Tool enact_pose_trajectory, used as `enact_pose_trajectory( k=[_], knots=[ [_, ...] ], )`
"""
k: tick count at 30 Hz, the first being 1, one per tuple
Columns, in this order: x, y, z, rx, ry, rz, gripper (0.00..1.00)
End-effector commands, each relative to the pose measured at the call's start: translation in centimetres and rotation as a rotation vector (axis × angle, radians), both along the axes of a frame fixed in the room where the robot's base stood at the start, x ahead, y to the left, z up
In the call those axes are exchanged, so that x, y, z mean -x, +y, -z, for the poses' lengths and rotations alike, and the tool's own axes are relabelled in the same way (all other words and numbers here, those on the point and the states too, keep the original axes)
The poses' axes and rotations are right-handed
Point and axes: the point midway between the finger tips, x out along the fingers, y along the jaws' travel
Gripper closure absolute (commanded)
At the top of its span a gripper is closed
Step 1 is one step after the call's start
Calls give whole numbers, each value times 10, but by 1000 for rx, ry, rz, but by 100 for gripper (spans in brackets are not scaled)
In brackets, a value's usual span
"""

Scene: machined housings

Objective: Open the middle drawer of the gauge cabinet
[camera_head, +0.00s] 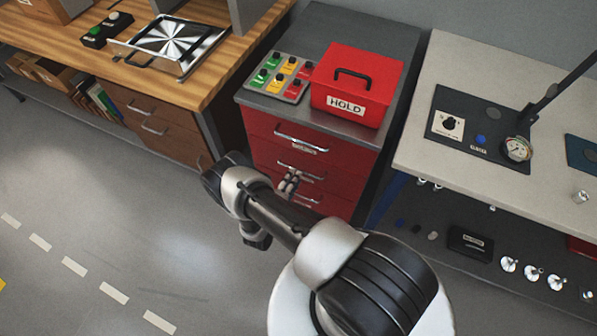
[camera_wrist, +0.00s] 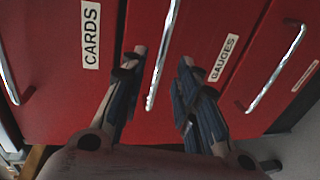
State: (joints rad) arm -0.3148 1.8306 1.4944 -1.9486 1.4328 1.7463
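The red gauge cabinet (camera_head: 268,158) has three drawers, all looking shut. The middle drawer's bar handle (camera_head: 300,172) shows partly beside my gripper (camera_head: 289,184) in the head view. In the wrist view the middle handle (camera_wrist: 163,60) runs between the open fingers of my gripper (camera_wrist: 160,66), one finger on each side. I cannot tell whether either finger touches it. A label "GAUGES" (camera_wrist: 223,57) is right of this handle. The top drawer's "CARDS" label (camera_wrist: 91,35) and handle (camera_wrist: 8,78) are at left; the bottom handle (camera_wrist: 278,70) is at right.
On the cabinet stand a red "HOLD" box (camera_head: 375,77) and a button panel (camera_head: 278,77). A wooden bench (camera_head: 95,65) is at left, and a pale workbench (camera_head: 430,150) with a lower shelf of parts is at right. The floor (camera_head: 150,200) in front is clear.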

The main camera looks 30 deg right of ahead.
Motion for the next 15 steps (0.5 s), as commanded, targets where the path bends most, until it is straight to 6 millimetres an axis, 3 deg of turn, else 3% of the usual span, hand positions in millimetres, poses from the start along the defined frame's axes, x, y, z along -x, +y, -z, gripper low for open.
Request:
enact_pose_trajectory(
  k=[6,15],
  knots=[
    [-23,-30,10,-1,-2,4,71],
    [-34,-43,11,0,0,0,71]
  ],
)
